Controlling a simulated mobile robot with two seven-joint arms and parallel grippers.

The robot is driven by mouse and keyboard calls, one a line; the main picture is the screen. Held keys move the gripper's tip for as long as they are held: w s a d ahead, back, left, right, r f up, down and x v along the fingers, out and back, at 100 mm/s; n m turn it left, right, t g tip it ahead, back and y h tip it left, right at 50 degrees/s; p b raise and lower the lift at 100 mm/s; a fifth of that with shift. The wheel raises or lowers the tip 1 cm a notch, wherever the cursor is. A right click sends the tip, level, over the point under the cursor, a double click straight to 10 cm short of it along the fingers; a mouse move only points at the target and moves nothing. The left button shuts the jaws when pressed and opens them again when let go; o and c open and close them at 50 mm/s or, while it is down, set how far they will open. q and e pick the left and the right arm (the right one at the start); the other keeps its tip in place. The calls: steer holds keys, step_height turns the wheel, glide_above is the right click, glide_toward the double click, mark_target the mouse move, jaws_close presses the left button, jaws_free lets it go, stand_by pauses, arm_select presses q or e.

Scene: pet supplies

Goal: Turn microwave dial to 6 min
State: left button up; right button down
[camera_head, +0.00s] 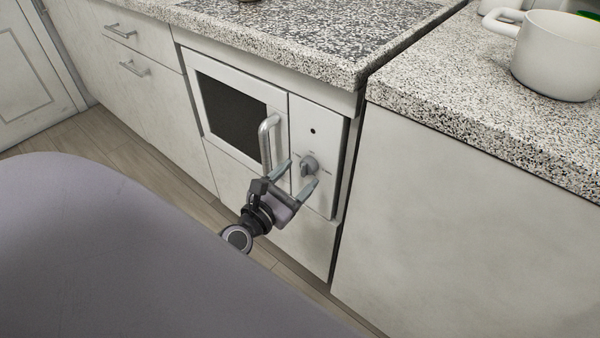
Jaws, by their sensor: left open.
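The white microwave (278,93) is built into the cabinet front below the counter. It has a dark window and a vertical metal handle (265,140). The grey dial (309,165) sits on the panel right of the handle, with small marks around it too small to read. My left gripper (296,176) is open just in front of and below the dial. One finger is on the left near the handle's lower end, the other on the right below the dial. I cannot tell whether either finger touches the dial. My right gripper is not in view.
A speckled counter (420,95) runs above the microwave, with a gap between its two sections. A white pot (557,58) stands on the right section. Drawers with metal handles are at left. The wooden floor (165,170) is clear.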

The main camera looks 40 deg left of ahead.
arm_select(q)
steer(key=shift+w, duration=0.8)
steer(key=c, duration=1.1)
steer(key=shift+o, duration=0.2)
